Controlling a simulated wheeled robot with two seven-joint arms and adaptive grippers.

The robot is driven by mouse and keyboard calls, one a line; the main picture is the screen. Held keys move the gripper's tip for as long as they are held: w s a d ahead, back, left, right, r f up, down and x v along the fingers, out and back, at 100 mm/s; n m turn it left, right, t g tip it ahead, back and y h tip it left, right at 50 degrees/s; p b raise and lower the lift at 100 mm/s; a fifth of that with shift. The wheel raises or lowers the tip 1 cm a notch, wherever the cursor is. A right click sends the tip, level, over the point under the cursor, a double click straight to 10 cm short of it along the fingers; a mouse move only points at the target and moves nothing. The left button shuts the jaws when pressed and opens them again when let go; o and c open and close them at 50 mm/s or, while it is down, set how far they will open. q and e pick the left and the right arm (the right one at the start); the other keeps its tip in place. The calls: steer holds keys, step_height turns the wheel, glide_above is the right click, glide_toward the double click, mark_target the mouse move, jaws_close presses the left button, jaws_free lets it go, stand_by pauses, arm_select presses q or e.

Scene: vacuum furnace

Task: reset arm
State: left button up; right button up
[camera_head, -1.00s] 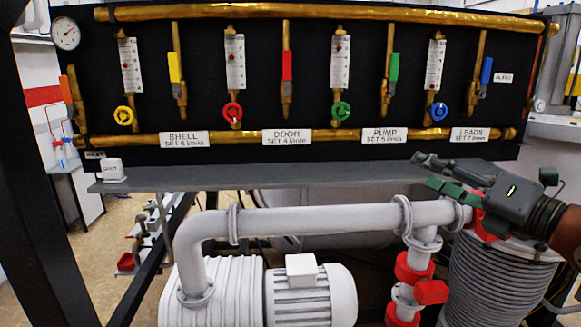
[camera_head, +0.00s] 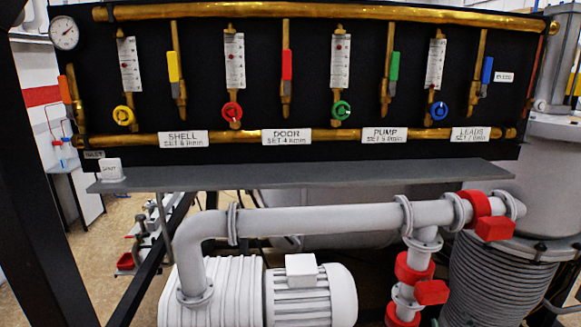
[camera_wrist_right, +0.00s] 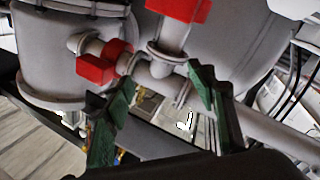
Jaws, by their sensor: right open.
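My right gripper (camera_wrist_right: 160,82) shows only in the right wrist view. Its two green-padded fingers are spread apart with nothing between them. Behind the fingers are grey pipes (camera_wrist_right: 158,70) and a red valve part (camera_wrist_right: 97,67); I cannot tell how far off they are. In the head view neither of my grippers is in the picture. My left gripper shows in no view.
In the head view a black panel (camera_head: 206,100) carries brass pipes and coloured valves above a grey shelf (camera_head: 300,174). Below are a pump (camera_head: 310,295), a grey pipe (camera_head: 320,218), red valves (camera_head: 495,229) and a ribbed column (camera_head: 490,285).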

steer(key=s+f+m+g, duration=0.1)
steer(key=s+f+g, duration=0.25)
steer(key=f, duration=0.45)
steer(key=s+d+f+m+g, duration=0.1)
steer(key=s+f+g, duration=0.1)
steer(key=s+f, duration=0.35)
steer(key=s+f+m+g, duration=0.1)
steer(key=s+f+g, duration=0.15)
steer(key=f, duration=0.65)
steer(key=s+a+f+g+y, duration=0.2)
steer(key=s+a+f+g, duration=0.15)
steer(key=s+f, duration=0.55)
steer(key=s+a+f+g+y, duration=0.2)
steer(key=s+a+f+g, duration=0.15)
steer(key=s+f, duration=0.55)
steer(key=s+a+f+g+b, duration=0.1)
steer(key=s+f, duration=0.1)
steer(key=f, duration=1.3)
steer(key=s+a+f+b, duration=0.1)
steer(key=s+f, duration=0.1)
steer(key=f, duration=1.2)
steer(key=s+f+g, duration=0.1)
steer(key=s+f, duration=1.7)
steer(key=s, duration=0.1)
steer(key=shift+n+b, duration=0.3)
steer(key=shift+b, duration=0.1)
